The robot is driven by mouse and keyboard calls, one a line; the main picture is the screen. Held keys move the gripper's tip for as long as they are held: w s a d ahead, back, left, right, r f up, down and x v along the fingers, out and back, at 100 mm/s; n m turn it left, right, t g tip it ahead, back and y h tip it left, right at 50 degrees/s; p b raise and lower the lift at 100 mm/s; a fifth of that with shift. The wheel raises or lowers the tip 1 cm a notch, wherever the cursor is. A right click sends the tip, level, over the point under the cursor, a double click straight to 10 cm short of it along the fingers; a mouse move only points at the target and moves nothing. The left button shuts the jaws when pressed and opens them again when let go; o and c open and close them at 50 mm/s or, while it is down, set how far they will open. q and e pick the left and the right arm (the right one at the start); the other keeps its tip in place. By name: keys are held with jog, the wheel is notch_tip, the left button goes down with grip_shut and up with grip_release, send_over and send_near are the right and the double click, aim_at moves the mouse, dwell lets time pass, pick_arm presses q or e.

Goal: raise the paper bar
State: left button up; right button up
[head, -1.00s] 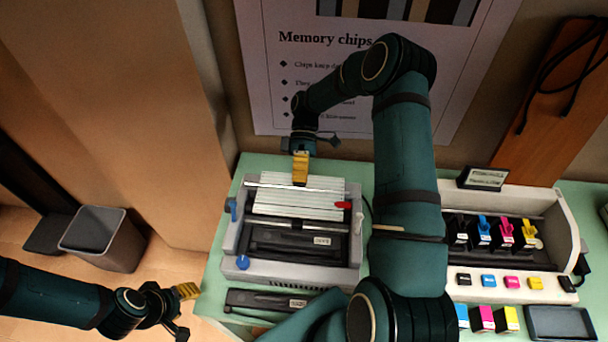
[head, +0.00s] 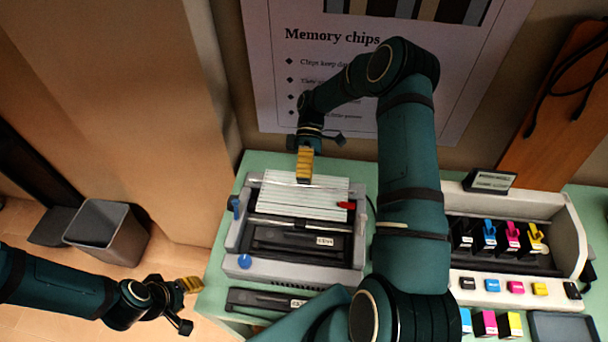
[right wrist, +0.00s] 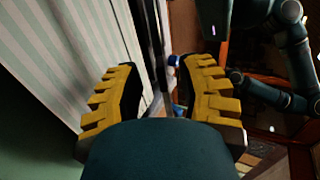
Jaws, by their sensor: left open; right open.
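The printer (head: 240,268) is a grey machine with a white ribbed panel (head: 290,203) at its back and a dark bay in front. A thin metal bar (head: 270,220), which looks like the paper bar, crosses it at the panel's front edge in the head view. My right gripper (head: 304,178) points down over the panel's back edge with yellow fingers. In the right wrist view its fingers (right wrist: 165,100) stand apart, with a thin dark bar (right wrist: 160,45) showing between or beyond them; contact cannot be told. My left gripper (head: 190,285) is open and empty, left of the table.
A white rack (head: 565,225) with coloured ink cartridges stands at right. A grey bin (head: 105,235) stands on the floor at left.

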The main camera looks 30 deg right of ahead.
jog(key=shift+r, duration=0.1)
notch_tip(320, 180, up, 10)
dwell(0.6)
dwell(0.5)
